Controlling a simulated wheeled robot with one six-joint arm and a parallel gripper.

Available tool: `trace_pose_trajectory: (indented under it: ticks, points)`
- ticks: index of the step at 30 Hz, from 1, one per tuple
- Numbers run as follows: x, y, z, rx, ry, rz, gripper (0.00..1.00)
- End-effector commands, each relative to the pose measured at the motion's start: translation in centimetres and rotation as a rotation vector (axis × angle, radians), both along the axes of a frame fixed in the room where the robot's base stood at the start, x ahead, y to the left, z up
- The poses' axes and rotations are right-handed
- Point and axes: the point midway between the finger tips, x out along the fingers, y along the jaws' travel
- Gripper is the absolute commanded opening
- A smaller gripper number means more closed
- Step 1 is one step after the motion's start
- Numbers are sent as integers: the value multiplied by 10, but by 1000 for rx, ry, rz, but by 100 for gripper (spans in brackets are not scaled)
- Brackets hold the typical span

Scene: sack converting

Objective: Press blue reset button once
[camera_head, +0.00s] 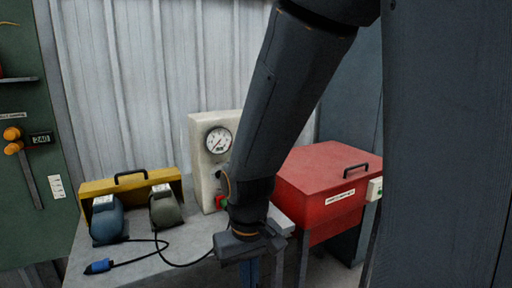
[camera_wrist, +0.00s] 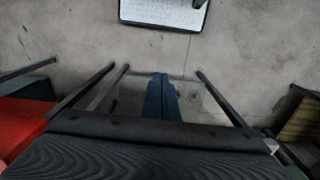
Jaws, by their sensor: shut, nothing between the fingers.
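I cannot make out a blue reset button in either view. A pale box with a round gauge (camera_head: 197,150) stands at the back of the grey bench, and its front carries a red and green control (camera_head: 221,202) low down. My arm hides the right part of this box. My gripper (camera_head: 250,271) points down near the bench's right front edge, in front of the gauge box. In the wrist view its dark blue fingers (camera_wrist: 160,76) are together and empty, above the grey floor.
The bench (camera_head: 150,262) holds a yellow cover (camera_head: 130,186), a blue device (camera_head: 106,222), a grey-green device (camera_head: 166,210) and a cable with a blue plug (camera_head: 98,267). A red lidded box (camera_head: 318,175) stands to the right. A green panel (camera_head: 30,205) is at left.

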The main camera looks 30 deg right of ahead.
Motion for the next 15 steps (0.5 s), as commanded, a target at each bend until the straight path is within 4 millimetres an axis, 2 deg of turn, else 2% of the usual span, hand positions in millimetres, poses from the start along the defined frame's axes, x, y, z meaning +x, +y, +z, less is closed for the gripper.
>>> trace_pose_trajectory:
  ticks: [2, 5, 8, 11, 12, 15]
  points:
    - [5, 1, 0, 3, -12, -9, 0]
    - [25, 3, -1, 15, -71, -49, 0]
    - [64, 4, -1, 37, -188, -135, 0]
    - [116, 0, 3, 60, -348, -258, 0]
    - [138, -4, 7, 67, -419, -311, 0]
    - [187, -20, 17, 79, -596, -446, 0]
